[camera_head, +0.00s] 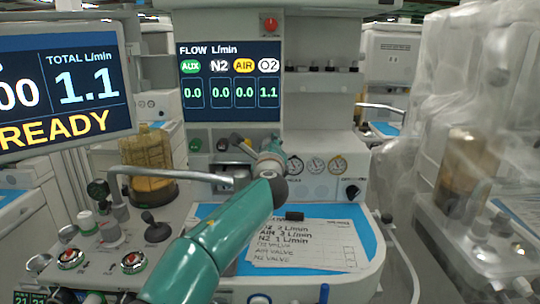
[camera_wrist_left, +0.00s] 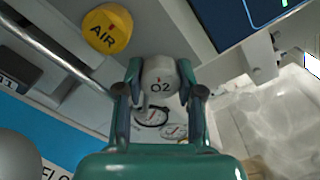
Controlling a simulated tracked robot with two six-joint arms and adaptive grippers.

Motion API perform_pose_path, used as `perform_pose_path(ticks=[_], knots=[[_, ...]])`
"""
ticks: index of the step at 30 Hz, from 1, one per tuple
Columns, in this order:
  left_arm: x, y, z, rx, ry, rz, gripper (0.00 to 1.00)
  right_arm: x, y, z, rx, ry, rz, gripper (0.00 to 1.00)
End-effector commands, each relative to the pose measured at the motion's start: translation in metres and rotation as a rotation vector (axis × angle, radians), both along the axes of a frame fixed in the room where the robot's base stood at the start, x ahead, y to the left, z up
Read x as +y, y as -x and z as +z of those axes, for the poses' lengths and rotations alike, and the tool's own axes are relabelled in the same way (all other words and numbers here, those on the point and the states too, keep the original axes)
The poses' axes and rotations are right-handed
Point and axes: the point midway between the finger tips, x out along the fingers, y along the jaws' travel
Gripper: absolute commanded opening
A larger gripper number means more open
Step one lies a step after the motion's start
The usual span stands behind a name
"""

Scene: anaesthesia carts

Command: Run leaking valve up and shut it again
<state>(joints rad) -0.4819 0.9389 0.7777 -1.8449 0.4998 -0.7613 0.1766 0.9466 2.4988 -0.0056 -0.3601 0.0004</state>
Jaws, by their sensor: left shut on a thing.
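My left gripper (camera_head: 268,158) reaches the valve row under the flow screen. In the left wrist view its fingers (camera_wrist_left: 160,78) are shut on the white O2 knob (camera_wrist_left: 159,88), one finger on each side. In the head view the gripper mostly hides that knob. The yellow AIR knob (camera_wrist_left: 107,29) is left of it, apart from the fingers. The flow screen (camera_head: 229,83) reads AUX 0.0, N2 0.0, AIR 0.0 and O2 1.1. The monitor (camera_head: 60,86) shows TOTAL 1.1 L/min and READY. My right gripper is not in view.
Round gauges (camera_head: 315,165) sit right of the gripper. A paper card (camera_head: 305,246) with written flow lines lies on the blue worktop below my arm. A grey tube arm (camera_head: 165,174) crosses to the left of the gripper. A plastic-covered cart (camera_head: 480,150) stands at the right.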

Motion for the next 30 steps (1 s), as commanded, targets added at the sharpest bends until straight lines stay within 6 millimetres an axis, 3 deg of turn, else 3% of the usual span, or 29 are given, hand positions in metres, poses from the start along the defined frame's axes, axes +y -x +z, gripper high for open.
perform_pose_path(ticks=[18,30], knots=[[0.003,-0.001,-0.005,0.004,0.560,0.009,0.02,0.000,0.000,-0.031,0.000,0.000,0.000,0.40],[0.003,-0.002,-0.006,0.007,0.743,0.011,0.02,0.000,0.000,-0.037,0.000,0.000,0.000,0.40]])
